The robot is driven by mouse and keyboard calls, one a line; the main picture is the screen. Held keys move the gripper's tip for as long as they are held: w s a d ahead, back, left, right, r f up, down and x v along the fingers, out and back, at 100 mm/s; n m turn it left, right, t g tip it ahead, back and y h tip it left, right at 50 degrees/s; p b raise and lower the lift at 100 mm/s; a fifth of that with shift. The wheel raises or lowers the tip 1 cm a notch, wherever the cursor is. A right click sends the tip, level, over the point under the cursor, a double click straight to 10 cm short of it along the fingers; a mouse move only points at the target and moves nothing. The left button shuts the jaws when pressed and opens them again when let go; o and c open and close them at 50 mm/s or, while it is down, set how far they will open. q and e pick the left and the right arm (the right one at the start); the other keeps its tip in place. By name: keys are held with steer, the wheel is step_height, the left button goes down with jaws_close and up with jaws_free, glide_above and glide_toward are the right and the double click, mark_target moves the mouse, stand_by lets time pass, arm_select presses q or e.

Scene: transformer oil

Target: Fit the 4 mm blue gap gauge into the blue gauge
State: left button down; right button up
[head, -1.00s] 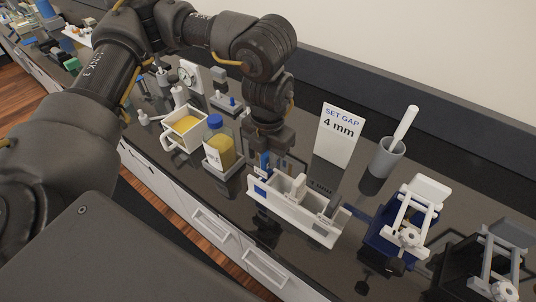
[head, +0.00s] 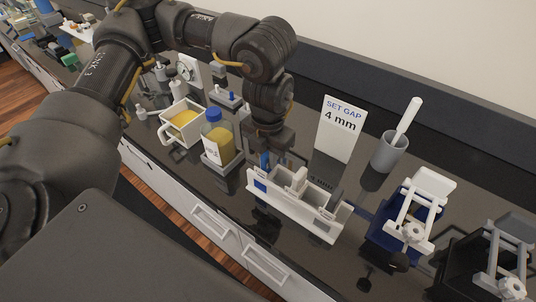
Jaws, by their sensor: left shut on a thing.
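My left gripper (head: 268,152) points down behind the left end of a white gauge rack (head: 312,228). It is shut on a small blue piece, the blue gap gauge (head: 265,160), mostly hidden by the fingers and partly by the rack. I cannot tell whether the piece touches the rack. The rack has a blue mark (head: 260,185) at its left end and pale and grey upright parts along it. A navy-blue device with a white frame and knob, the likely blue gauge (head: 391,226), stands right of the rack. My right gripper is not in view.
A white sign (head: 342,128) reading "SET GAP 4 mm" stands behind the rack. A grey cup (head: 389,152) holds a white pestle. A black device (head: 466,264) stands right.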

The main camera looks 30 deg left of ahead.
arm_select(q)
steer(key=shift+f, duration=0.25)
steer(key=c, duration=1.3)
jaws_free()
steer(key=shift+r, duration=0.1)
step_height(320, 180, up, 11)
steer(key=shift+f+b, duration=0.15)
steer(key=shift+b, duration=0.65)
